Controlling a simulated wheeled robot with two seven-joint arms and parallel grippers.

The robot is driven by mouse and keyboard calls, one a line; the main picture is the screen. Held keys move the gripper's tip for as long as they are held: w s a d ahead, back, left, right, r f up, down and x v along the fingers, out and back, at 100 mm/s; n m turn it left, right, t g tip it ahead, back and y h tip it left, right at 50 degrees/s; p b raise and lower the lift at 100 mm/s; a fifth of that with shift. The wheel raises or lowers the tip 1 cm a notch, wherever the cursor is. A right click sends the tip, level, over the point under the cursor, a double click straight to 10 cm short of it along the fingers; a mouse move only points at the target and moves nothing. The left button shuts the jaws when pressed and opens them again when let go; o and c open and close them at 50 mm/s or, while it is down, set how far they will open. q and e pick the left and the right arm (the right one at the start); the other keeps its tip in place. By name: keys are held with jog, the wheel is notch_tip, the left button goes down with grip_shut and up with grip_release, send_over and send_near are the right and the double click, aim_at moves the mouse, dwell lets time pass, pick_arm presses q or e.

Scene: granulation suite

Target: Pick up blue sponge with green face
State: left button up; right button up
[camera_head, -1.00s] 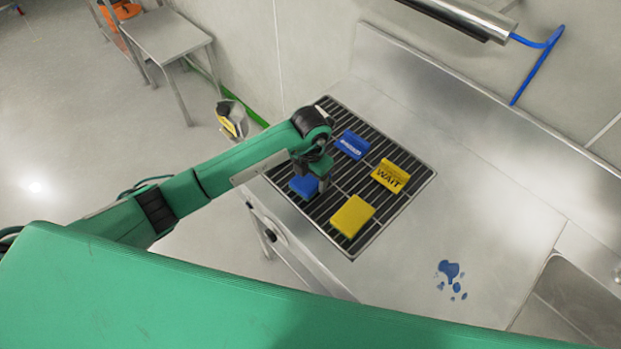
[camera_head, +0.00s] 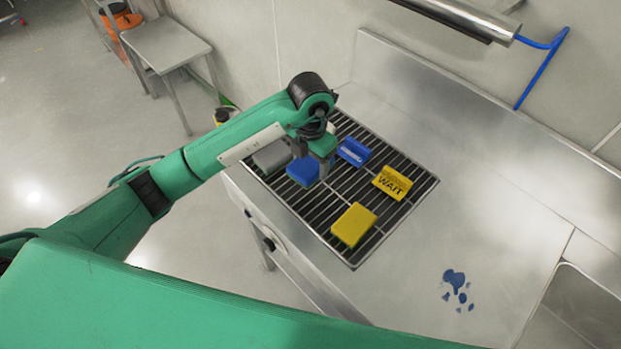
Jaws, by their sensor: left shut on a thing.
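The blue sponge (camera_head: 302,171) is in my left gripper (camera_head: 318,168), over the left part of the dark slatted rack. Its blue side faces the camera, and a thin green edge may show at its lower left. My left gripper is shut on it; the fingers are partly hidden by the wrist and the sponge. The sponge looks raised off the slats, though the gap is hard to judge. My right gripper is not in view.
On the rack (camera_head: 352,262) are a yellow sponge (camera_head: 353,226), a yellow "WAIT" block (camera_head: 391,183), a blue lettered block (camera_head: 353,152) and a grey block (camera_head: 272,156). Blue spill spots (camera_head: 454,283) mark the bare steel counter (camera_head: 480,220) at right. A wall stands behind.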

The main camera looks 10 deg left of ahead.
aim_at(310, 162)
pick_arm(q)
notch_tip(310, 162, up, 11)
jog(key=b, duration=0.1)
dwell(0.3)
jog(key=shift+f, duration=0.1)
jog(key=o, duration=0.4)
jog(key=c, duration=0.3)
